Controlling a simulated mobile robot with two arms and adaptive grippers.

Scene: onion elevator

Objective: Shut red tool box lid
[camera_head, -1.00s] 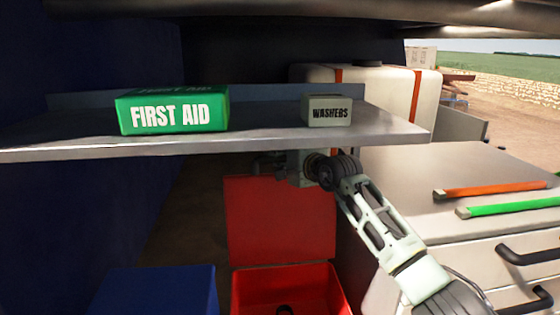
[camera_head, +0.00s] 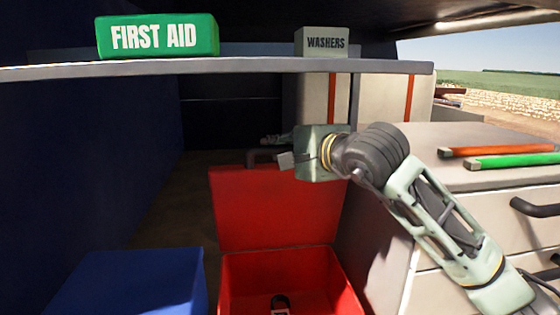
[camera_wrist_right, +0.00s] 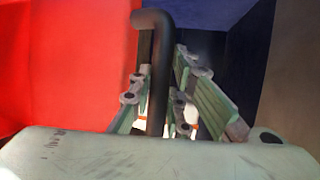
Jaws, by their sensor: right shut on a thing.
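The red tool box (camera_head: 345,285) stands open low in the middle of the head view. Its red lid (camera_head: 265,208) is raised upright at the back, and the lid also fills the left of the right wrist view (camera_wrist_right: 65,65). A dark handle (camera_head: 262,155) is at the lid's top edge. My right gripper (camera_head: 284,161) is at this handle. In the right wrist view the handle (camera_wrist_right: 158,75) runs between the fingers, and the gripper is shut on it. My left gripper is not in view.
A shelf (camera_head: 200,67) with a green first aid box (camera_head: 158,36) and a washers box (camera_head: 322,42) hangs above the lid. A blue box (camera_head: 135,280) stands at left. A drawer cabinet (camera_head: 470,210) is at right. A small dark object (camera_head: 280,302) lies inside the tool box.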

